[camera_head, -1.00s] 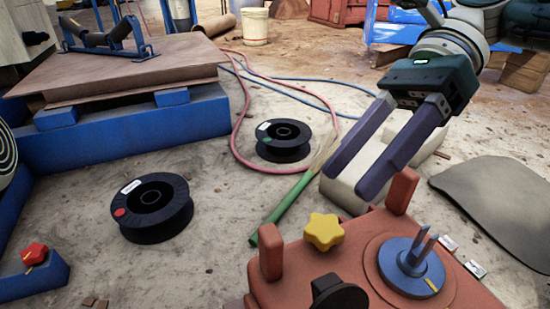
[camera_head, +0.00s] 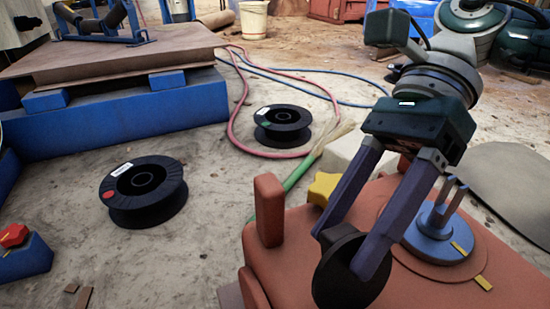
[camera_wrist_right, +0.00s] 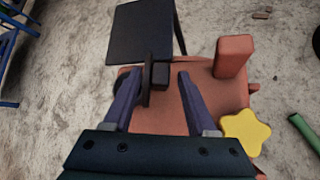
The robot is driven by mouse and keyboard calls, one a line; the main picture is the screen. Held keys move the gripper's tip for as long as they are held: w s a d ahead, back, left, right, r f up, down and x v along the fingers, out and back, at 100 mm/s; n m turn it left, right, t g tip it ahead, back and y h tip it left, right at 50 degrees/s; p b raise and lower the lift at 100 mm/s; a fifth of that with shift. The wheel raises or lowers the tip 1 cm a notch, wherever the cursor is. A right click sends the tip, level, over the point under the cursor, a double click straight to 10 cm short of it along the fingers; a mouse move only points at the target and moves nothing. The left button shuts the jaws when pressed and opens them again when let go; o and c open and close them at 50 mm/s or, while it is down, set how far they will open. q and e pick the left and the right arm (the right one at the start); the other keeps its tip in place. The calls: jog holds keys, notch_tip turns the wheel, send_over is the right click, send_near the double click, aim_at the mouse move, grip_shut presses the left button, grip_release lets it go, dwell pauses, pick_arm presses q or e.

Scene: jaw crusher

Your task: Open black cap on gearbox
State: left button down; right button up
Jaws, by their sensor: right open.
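The gearbox is a red-brown housing (camera_head: 290,255) at the lower right in the head view; its top also shows in the right wrist view (camera_wrist_right: 185,125). The black cap (camera_head: 345,285) is a dark round disc at the gearbox's near edge, partly covered by the fingers. In the right wrist view a black upright piece of it (camera_wrist_right: 160,75) lies between the fingers. My right gripper (camera_head: 343,253) reaches down over the cap with its purple fingers apart, one on either side. It also shows in the right wrist view (camera_wrist_right: 159,74). Contact cannot be told. My left gripper is out of view.
A yellow star knob (camera_head: 322,188) and a blue round fitting with prongs (camera_head: 437,232) sit on the gearbox near the right fingers. Red posts (camera_head: 269,210) rise from it. Black spools (camera_head: 143,190) and hoses lie on the floor to the left.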

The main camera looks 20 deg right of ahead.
jog(key=shift+c, duration=0.2)
jog(key=shift+s+f, duration=0.1)
grip_shut()
dwell(1.2)
